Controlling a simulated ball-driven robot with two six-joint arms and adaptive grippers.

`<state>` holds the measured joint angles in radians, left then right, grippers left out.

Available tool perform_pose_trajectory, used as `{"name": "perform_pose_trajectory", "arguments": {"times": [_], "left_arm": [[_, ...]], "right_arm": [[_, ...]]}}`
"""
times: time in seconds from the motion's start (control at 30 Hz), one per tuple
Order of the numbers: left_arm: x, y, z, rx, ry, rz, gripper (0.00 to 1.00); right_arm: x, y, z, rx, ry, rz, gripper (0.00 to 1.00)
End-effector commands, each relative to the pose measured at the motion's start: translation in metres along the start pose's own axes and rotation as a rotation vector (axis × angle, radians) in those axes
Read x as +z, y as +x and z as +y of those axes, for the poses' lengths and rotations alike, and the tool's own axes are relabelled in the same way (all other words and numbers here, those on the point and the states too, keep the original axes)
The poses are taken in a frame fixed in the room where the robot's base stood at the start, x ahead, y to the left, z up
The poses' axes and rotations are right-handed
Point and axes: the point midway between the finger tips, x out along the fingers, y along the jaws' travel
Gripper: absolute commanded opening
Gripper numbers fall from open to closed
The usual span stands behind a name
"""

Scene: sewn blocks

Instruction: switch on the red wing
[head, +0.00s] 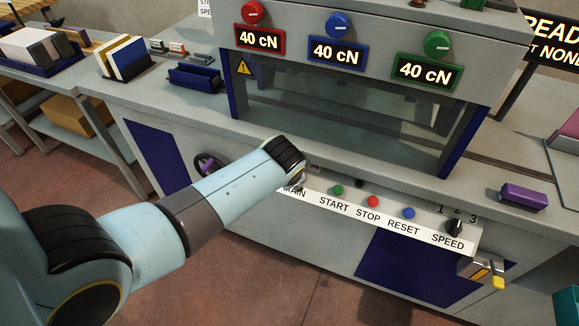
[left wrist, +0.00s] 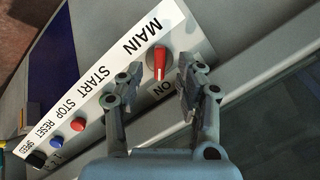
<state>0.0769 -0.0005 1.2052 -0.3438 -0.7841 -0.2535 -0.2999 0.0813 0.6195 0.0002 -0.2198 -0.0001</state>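The wing stands roughly upright in that picture. My left gripper (left wrist: 160,74) is open, its two fingers apart with the wing showing between their tips. I cannot tell whether either finger touches it. In the head view my left gripper (head: 298,182) is at the MAIN end of the strip and hides the wing. My right gripper is in neither view.
Right of MAIN on the strip (head: 400,227) are a green START button (head: 338,190), red STOP button (head: 373,201), blue RESET button (head: 408,213) and black SPEED knob (head: 455,227). Above are red, blue and green dials with 40 cN displays. A yellow-tabbed box (head: 482,270) hangs at the right.

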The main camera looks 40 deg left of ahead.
Motion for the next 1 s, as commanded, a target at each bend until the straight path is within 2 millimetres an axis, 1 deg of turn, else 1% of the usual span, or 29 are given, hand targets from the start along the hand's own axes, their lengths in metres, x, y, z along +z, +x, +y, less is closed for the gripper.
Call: {"name": "perform_pose_trajectory", "arguments": {"times": [0.03, 0.2, 0.3, 0.4, 0.5, 0.6, 1.0], "left_arm": [[0.000, -0.011, 0.001, 0.000, -0.001, 0.003, 0.37], [0.000, -0.044, 0.001, 0.001, -0.002, 0.003, 0.37], [-0.001, -0.060, 0.001, 0.002, -0.001, 0.002, 0.37], [-0.001, -0.072, 0.001, 0.002, -0.001, 0.002, 0.37], [-0.001, -0.079, 0.001, 0.001, 0.000, 0.001, 0.37], [0.000, -0.082, 0.001, 0.001, 0.001, 0.000, 0.37], [-0.001, -0.082, 0.001, 0.001, 0.000, 0.000, 0.37]], "right_arm": [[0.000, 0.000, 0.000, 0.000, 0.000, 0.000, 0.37], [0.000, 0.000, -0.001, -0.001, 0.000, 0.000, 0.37], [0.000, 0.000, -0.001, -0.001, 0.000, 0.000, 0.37], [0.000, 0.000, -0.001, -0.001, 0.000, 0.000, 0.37], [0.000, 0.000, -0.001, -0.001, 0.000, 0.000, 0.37], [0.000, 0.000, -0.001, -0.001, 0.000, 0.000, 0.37], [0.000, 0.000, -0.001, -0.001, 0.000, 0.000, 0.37]]}}
